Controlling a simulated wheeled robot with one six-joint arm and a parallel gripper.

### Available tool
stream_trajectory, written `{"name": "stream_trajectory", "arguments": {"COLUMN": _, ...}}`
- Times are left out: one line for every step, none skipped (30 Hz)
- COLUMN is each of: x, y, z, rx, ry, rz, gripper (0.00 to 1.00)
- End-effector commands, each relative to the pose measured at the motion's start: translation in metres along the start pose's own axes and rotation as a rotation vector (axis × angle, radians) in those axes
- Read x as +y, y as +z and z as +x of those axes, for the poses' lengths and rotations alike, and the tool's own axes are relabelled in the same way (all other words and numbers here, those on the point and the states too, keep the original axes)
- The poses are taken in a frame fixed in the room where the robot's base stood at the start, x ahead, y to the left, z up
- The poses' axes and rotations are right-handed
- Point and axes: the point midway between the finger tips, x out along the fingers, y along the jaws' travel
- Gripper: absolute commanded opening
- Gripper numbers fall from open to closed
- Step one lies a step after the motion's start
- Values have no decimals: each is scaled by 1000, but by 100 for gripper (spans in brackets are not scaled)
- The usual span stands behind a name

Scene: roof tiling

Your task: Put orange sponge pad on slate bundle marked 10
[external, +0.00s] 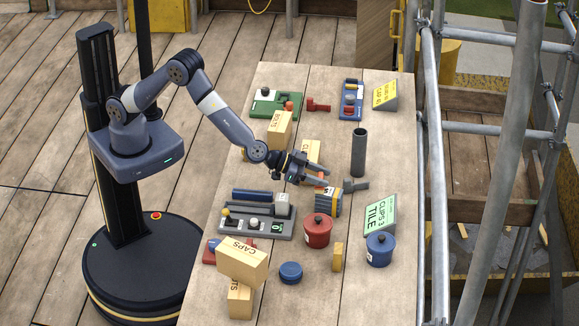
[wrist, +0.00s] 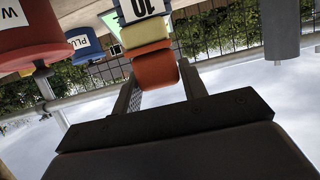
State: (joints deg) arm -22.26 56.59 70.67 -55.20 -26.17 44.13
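The orange sponge pad (wrist: 156,70) sits between the fingers of my gripper (wrist: 155,72) in the wrist view, with a finger against each side. The slate bundle marked 10 (wrist: 140,10) is just beyond it, with a yellow pad or band (wrist: 146,33) between label and orange pad. The orange pad appears close to or touching the yellow one; I cannot tell whether it rests on it. In the external view my gripper (external: 320,180) is just above and left of the grey bundle (external: 331,205) on the table, and the orange pad is mostly hidden there.
A red pot (external: 317,232) and a blue pot (external: 380,249) stand in front of the bundle. A grey upright tube (external: 358,152) stands behind it. A green tile clips sign (external: 379,214) is to the right. Wooden boxes (external: 242,262) stand at the front left. Scaffold poles border the table's right.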

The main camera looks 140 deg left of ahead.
Motion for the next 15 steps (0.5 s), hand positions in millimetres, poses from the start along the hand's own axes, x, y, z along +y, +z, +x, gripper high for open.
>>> {"name": "stream_trajectory", "arguments": {"x": 0, "y": -1, "z": 0, "rx": 0, "ry": 0, "rz": 0, "gripper": 45}}
{"name": "stream_trajectory", "arguments": {"x": 0, "y": -1, "z": 0, "rx": 0, "ry": 0, "rz": 0, "gripper": 47}}
{"name": "stream_trajectory", "arguments": {"x": 0, "y": -1, "z": 0, "rx": 0, "ry": 0, "rz": 0, "gripper": 51}}
{"name": "stream_trajectory", "arguments": {"x": 0, "y": -1, "z": 0, "rx": 0, "ry": 0, "rz": 0, "gripper": 53}}
{"name": "stream_trajectory", "arguments": {"x": 0, "y": -1, "z": 0, "rx": 0, "ry": 0, "rz": 0, "gripper": 56}}
{"name": "stream_trajectory", "arguments": {"x": 0, "y": -1, "z": 0, "rx": 0, "ry": 0, "rz": 0, "gripper": 59}}
{"name": "stream_trajectory", "arguments": {"x": 0, "y": -1, "z": 0, "rx": 0, "ry": 0, "rz": 0, "gripper": 59}}
{"name": "stream_trajectory", "arguments": {"x": 0, "y": -1, "z": 0, "rx": 0, "ry": 0, "rz": 0, "gripper": 59}}
{"name": "stream_trajectory", "arguments": {"x": 0, "y": -1, "z": 0, "rx": 0, "ry": 0, "rz": 0, "gripper": 59}}
{"name": "stream_trajectory", "arguments": {"x": 0, "y": -1, "z": 0, "rx": 0, "ry": 0, "rz": 0, "gripper": 59}}
{"name": "stream_trajectory", "arguments": {"x": 0, "y": -1, "z": 0, "rx": 0, "ry": 0, "rz": 0, "gripper": 59}}
{"name": "stream_trajectory", "arguments": {"x": 0, "y": -1, "z": 0, "rx": 0, "ry": 0, "rz": 0, "gripper": 59}}
{"name": "stream_trajectory", "arguments": {"x": 0, "y": -1, "z": 0, "rx": 0, "ry": 0, "rz": -1, "gripper": 59}}
{"name": "stream_trajectory", "arguments": {"x": 0, "y": -2, "z": -1, "rx": 1, "ry": 0, "rz": -1, "gripper": 59}}
{"name": "stream_trajectory", "arguments": {"x": 0, "y": -4, "z": -1, "rx": 1, "ry": 0, "rz": -1, "gripper": 59}}
